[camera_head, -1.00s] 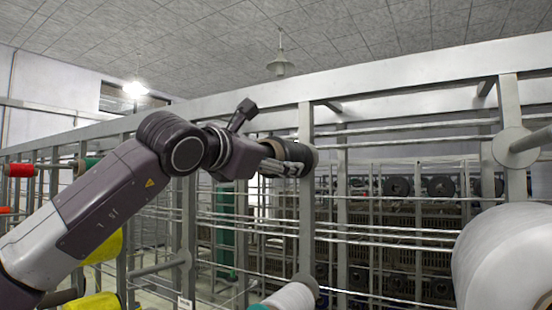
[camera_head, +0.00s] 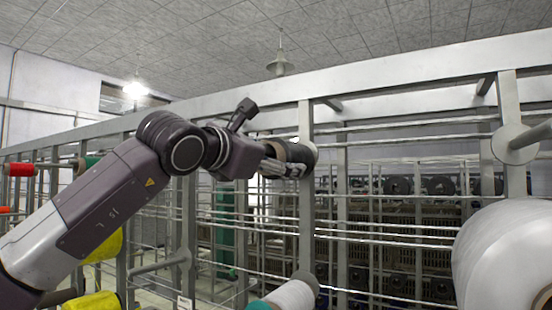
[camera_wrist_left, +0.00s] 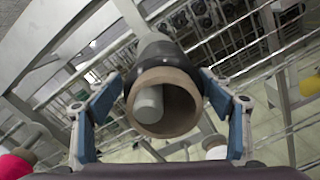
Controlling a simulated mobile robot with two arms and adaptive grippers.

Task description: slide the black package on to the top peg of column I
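The black package (camera_head: 302,152) is at the top of a grey upright post (camera_head: 305,200). Its brown core faces my left gripper (camera_head: 283,168). In the left wrist view the package (camera_wrist_left: 160,52) shows its open brown core (camera_wrist_left: 179,122), with the rounded grey end of a peg (camera_wrist_left: 148,103) inside it, so the core is around the peg. My left gripper (camera_wrist_left: 160,82) is open, with one finger on each side of the package and narrow gaps at the tips. How deep the package sits is hard to tell. My right gripper is not in view.
A white package (camera_head: 292,297) is on a lower peg of the same post. A large white package (camera_head: 505,258) is close at the right. Yellow packages (camera_head: 95,301) and red ones (camera_head: 20,170) are at the left. Thin horizontal rods (camera_head: 400,236) run behind.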

